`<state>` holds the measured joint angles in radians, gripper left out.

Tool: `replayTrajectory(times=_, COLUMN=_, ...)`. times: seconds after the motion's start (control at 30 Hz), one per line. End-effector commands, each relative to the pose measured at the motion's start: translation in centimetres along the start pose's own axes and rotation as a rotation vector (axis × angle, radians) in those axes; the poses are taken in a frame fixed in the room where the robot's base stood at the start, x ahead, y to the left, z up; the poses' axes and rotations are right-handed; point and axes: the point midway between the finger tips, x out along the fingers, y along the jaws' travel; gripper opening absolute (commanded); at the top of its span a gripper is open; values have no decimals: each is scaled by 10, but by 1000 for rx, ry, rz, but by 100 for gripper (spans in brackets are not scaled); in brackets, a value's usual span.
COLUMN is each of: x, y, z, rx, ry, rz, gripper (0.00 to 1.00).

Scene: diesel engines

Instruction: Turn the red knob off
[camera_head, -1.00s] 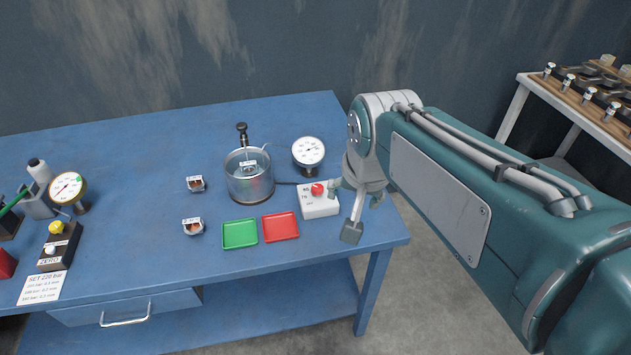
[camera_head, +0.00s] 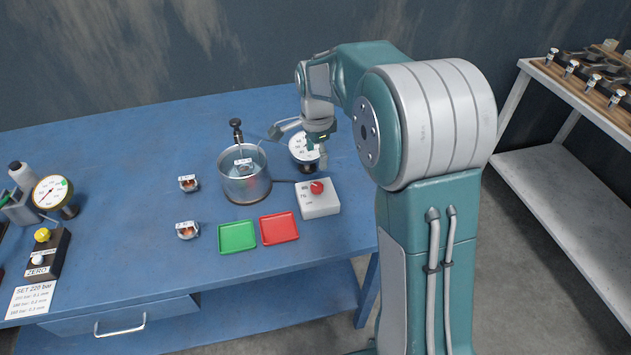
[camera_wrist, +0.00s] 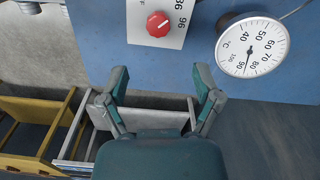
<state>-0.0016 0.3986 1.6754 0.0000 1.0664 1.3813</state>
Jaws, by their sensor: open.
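The red knob (camera_head: 317,187) sits on top of a white control box (camera_head: 321,206) on the blue table, right of the red tray. In the wrist view the knob (camera_wrist: 158,24) shows at the top with a pale pointer line across it, beside printed numbers on the white box (camera_wrist: 150,42). My gripper (camera_head: 302,142) is open and empty, above and behind the box, in front of the dial thermometer (camera_head: 309,158), partly covering it. In the wrist view my fingers (camera_wrist: 161,80) are spread apart below the knob, touching nothing visible.
The thermometer dial (camera_wrist: 253,46) is close on the right in the wrist view. A metal pot (camera_head: 246,186) stands left of the box. Green (camera_head: 237,236) and red (camera_head: 279,228) trays lie in front. The table's right edge is near the box.

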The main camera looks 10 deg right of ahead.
Motion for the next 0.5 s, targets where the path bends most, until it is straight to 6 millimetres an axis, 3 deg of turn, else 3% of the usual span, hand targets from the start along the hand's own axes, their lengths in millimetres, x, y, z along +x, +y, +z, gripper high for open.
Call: replayTrajectory(times=0.5, x=88, y=1, z=0, rx=-3, ry=-1, rz=4, gripper=82)
